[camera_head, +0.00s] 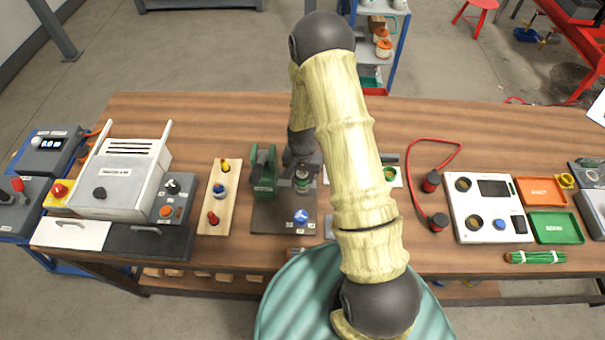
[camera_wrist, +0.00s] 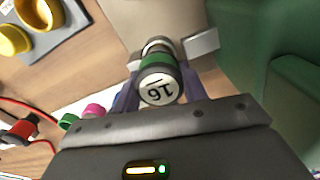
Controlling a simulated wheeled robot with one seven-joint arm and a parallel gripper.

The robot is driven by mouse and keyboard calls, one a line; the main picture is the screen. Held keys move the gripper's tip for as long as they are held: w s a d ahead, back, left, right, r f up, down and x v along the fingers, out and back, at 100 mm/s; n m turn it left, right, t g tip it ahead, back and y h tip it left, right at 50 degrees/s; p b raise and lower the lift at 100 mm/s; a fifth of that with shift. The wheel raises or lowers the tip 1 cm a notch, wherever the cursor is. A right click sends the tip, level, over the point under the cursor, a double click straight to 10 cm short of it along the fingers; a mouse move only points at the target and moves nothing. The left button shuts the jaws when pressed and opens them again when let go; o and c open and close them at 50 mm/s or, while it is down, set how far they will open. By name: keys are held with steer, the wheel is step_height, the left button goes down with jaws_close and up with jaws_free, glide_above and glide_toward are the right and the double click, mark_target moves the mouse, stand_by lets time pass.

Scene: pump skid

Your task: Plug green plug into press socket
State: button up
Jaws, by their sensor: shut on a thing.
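My gripper (camera_head: 303,170) is over the dark base of the green press (camera_head: 263,176) in the head view. In the wrist view its fingers (camera_wrist: 160,92) are shut on the green plug (camera_wrist: 156,62), which has a green band and a white end cap marked 16. The plug also shows in the head view (camera_head: 302,184), roughly upright, right of the press's green body. The green body (camera_wrist: 275,60) fills the right of the wrist view. The plug's far end meets or overlaps a light grey part; whether it is seated cannot be told. The press socket is not clearly visible.
A blue button (camera_head: 301,216) sits on the press base in front of the plug. A wooden board with coloured knobs (camera_head: 219,197) stands left. Right lie a red cable (camera_head: 437,142) with dark connectors and a white panel (camera_head: 490,208). My arm hides part of the middle table.

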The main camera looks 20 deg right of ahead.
steer(key=shift+f+b, duration=0.65)
steer(key=shift+f, duration=0.25)
stand_by(0.3)
steer(key=o, duration=1.2)
steer(key=shift+r, duration=0.1)
step_height(320, 180, up, 17)
steer(key=b, duration=0.2)
steer(key=shift+r+b, duration=0.15)
steer(key=shift+b, duration=0.2)
